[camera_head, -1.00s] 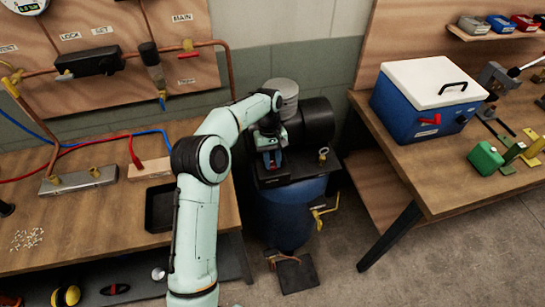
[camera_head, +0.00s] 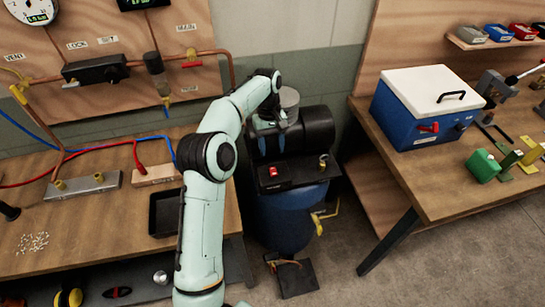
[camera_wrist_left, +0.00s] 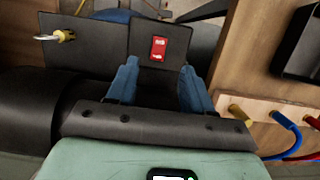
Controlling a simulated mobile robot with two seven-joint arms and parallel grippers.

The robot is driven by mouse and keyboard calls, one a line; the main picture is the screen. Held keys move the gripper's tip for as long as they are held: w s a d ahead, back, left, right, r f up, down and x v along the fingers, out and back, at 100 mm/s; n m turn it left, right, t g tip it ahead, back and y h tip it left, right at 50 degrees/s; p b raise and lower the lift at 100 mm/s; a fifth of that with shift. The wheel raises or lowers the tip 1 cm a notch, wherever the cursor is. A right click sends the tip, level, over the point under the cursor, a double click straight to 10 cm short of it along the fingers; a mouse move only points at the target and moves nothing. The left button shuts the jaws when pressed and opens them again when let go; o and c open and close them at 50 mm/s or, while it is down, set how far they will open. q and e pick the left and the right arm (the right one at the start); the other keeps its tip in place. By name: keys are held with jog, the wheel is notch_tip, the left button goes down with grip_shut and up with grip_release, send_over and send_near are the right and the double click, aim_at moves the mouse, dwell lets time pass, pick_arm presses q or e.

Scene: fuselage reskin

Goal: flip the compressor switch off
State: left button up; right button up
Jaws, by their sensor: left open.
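The compressor has a blue tank (camera_head: 282,222), a black motor (camera_head: 314,127) and a dark top plate. A red switch (camera_head: 273,172) sits on a black box (camera_head: 287,181) at the front of that plate. In the left wrist view the red switch (camera_wrist_left: 158,48) lies beyond and between the fingertips, with nothing touching it. My left gripper (camera_head: 268,145) is open and empty, above and behind the switch in the head view. Its two blue fingers also show in the left wrist view (camera_wrist_left: 157,72). My right gripper is not in view.
A brass fitting with a ring (camera_head: 323,162) stands right of the switch, and a yellow valve (camera_head: 320,219) sits lower on the tank. A workbench with a black tray (camera_head: 165,213) is at left. A bench with a blue cooler (camera_head: 423,108) is at right.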

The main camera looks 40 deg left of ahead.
pick_arm(q)
jog(key=p+v, duration=0.1)
jog(key=v, duration=0.4)
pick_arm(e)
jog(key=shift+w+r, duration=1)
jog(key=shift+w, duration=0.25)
